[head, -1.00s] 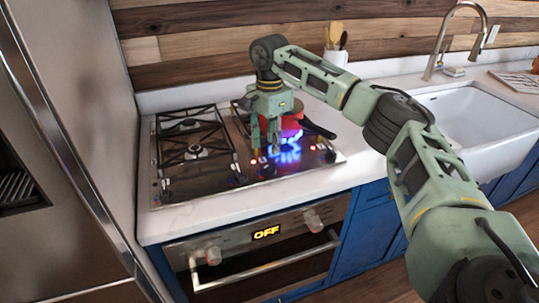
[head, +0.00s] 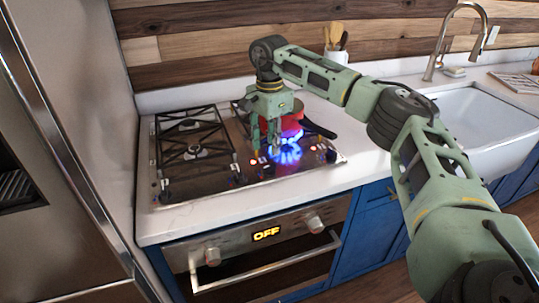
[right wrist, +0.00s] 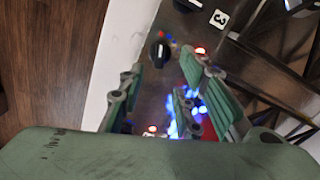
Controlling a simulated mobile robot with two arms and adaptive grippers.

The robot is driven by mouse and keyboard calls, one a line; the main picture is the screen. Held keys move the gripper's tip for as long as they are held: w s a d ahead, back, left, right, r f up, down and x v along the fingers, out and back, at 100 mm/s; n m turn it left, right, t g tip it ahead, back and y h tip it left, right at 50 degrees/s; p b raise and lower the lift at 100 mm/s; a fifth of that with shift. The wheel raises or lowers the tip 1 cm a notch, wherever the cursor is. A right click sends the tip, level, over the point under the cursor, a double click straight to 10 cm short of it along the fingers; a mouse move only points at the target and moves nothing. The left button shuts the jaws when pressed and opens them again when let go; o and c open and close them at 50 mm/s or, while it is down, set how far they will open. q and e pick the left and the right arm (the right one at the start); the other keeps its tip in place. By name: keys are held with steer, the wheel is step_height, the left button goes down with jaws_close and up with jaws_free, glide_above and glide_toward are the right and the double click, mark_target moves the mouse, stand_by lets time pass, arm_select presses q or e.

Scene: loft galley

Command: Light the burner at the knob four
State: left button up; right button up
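The stove (head: 205,178) has a row of dark knobs along its front edge. One knob (head: 331,156) is at the right end and another (head: 165,190) at the left end. A blue flame (head: 287,154) burns at the front right, below and in front of a red pot (head: 291,126). My right gripper (head: 267,146) is just left of the flame, above the stove, fingers apart and empty. The right wrist view shows the open fingers (right wrist: 163,72) near a black knob (right wrist: 160,51) with a white mark. I cannot read a label four. My left gripper is out of view.
A label "3" (right wrist: 219,18) shows beside another knob. Black grates (head: 190,135) cover the left burners. The pot's dark handle (head: 318,129) points right. A white sink (head: 475,115) is at the right. The oven display (head: 266,233) reads OFF.

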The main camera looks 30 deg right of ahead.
mark_target(270, 165)
step_height(270, 165, down, 7)
steer(key=shift+f+p, duration=0.1)
steer(key=shift+p, duration=0.6)
steer(key=shift+s, duration=0.1)
jaws_close()
